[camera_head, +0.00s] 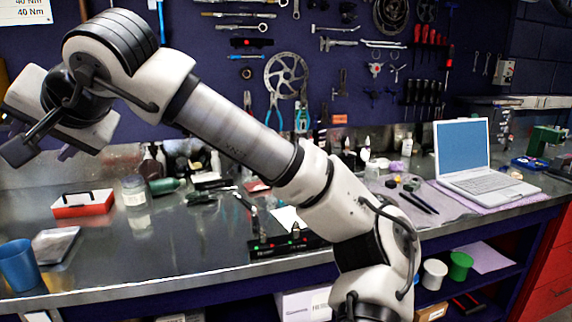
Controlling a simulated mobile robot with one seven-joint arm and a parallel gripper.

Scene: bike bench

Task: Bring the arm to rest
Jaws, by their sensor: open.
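My arm reaches up from the lower right of the picture and bends over at the upper left. My gripper (40,150) hangs at the far left, in the air in front of the wall and above the left part of the metal bench (200,250). Its jaws are open and nothing shows between them. It is apart from the bench and from the things on it. Part of the gripper lies close to the picture's left edge.
Below the gripper are a red and white tray (83,204), a glass jar (134,191), a blue cup (19,265) and a clear flat dish (55,245). A laptop (465,155) stands open at right. Tools hang on the purple wall (215,45).

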